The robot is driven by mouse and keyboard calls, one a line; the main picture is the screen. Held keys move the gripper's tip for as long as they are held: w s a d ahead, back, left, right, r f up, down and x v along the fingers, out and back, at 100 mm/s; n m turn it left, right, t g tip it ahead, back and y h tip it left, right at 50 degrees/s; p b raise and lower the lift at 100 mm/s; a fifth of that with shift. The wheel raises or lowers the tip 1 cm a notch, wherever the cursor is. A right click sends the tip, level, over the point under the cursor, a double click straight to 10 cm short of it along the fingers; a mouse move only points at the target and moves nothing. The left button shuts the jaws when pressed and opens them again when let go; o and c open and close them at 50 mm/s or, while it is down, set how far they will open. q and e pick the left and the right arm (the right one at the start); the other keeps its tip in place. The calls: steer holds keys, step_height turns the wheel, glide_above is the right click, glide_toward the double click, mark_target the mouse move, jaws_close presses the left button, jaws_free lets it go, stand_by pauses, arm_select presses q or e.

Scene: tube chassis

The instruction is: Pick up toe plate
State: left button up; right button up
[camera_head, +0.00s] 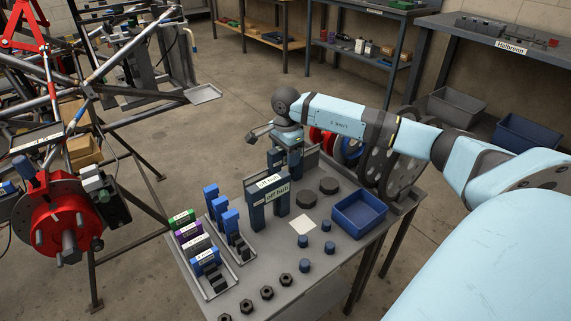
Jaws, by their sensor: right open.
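No label that I can read says toe plate. Tall blue upright pieces with pale labels (256,214) stand near the middle of the grey table (262,275), and they look most like plates. A similar blue labelled piece (276,160) stands behind them, partly hidden below my right wrist. My right gripper (253,136) is above the table's far left edge, pointing left, apart from the front pair. It is small in view, open, and nothing shows between its fingers. My left gripper is not in view.
A blue bin (359,213), dark round discs (306,199), small blue cylinders (304,267) and black nuts (267,293) share the table. Trays with blue blocks (207,260) sit at its left. Dark discs (391,170) stand at the right. A tube chassis with a red hub (50,218) is at left.

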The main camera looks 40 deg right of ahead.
steer(key=shift+f, duration=0.3)
steer(key=shift+f, duration=0.15)
steer(key=shift+c, duration=0.7)
jaws_close()
